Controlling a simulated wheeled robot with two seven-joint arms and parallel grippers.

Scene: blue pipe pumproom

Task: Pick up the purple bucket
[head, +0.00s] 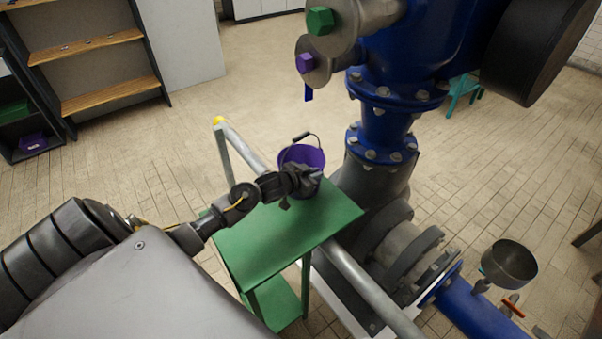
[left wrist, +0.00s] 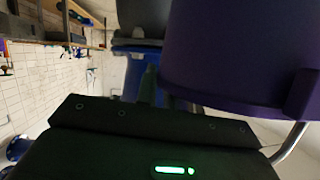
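The purple bucket (head: 300,153) is at the far end of the green table (head: 270,245) in the head view, with its handle raised. My left gripper (head: 312,180) is right in front of the bucket and hides its lower part. In the left wrist view the bucket (left wrist: 240,55) fills the upper right, very close, beyond my dark gripper body. I cannot tell whether the fingers touch the bucket or whether they are open or shut. My right gripper is in neither view.
A large blue pipe (head: 385,130) with flanges stands just right of the table. A grey rail (head: 365,280) passes beside the table. Wooden shelves (head: 110,90) stand at the upper left. Tiled floor (head: 150,160) is clear between shelves and table.

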